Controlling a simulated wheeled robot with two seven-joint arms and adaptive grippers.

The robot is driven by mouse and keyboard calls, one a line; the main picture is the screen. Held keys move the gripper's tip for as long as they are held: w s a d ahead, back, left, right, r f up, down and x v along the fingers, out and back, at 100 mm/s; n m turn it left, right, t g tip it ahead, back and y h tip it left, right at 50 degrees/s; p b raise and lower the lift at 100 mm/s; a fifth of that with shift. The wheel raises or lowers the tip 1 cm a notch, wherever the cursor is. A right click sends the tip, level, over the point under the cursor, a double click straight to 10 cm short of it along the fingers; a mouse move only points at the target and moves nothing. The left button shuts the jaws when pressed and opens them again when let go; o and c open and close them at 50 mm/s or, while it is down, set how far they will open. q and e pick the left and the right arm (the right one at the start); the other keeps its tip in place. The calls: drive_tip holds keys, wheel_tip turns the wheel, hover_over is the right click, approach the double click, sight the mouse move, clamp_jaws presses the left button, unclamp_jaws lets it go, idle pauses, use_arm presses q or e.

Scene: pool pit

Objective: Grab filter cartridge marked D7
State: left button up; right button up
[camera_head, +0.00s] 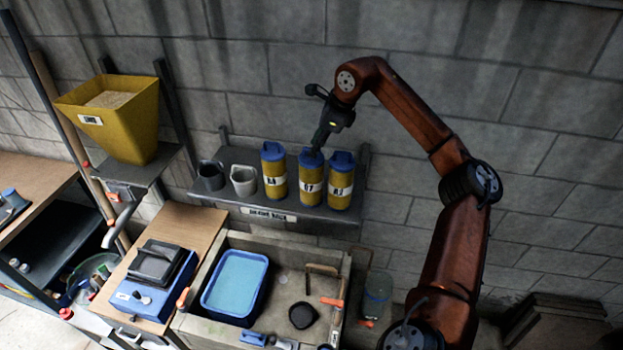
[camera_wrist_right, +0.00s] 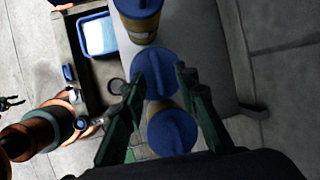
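Three yellow-and-blue filter cartridges stand upright on the wall shelf in the head view. The middle cartridge (camera_head: 311,188) has a white band that seems to read D7; its blue lid also shows in the right wrist view (camera_wrist_right: 154,66). My right gripper (camera_head: 316,148) reaches down from above onto that lid and hides part of it. In the right wrist view, its two green fingers (camera_wrist_right: 160,72) are apart, one on each side of the lid's top; contact cannot be told. My left gripper is not in view.
Cartridges stand close by, one on the left (camera_head: 274,180) and one on the right (camera_head: 341,190). Two grey mugs stand farther left on the shelf (camera_head: 300,211). Below are a stone sink (camera_head: 290,262) and a blue tub (camera_head: 207,308). A yellow hopper (camera_head: 135,125) hangs at left.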

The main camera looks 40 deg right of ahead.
drive_tip(key=shift+c, duration=0.5)
clamp_jaws()
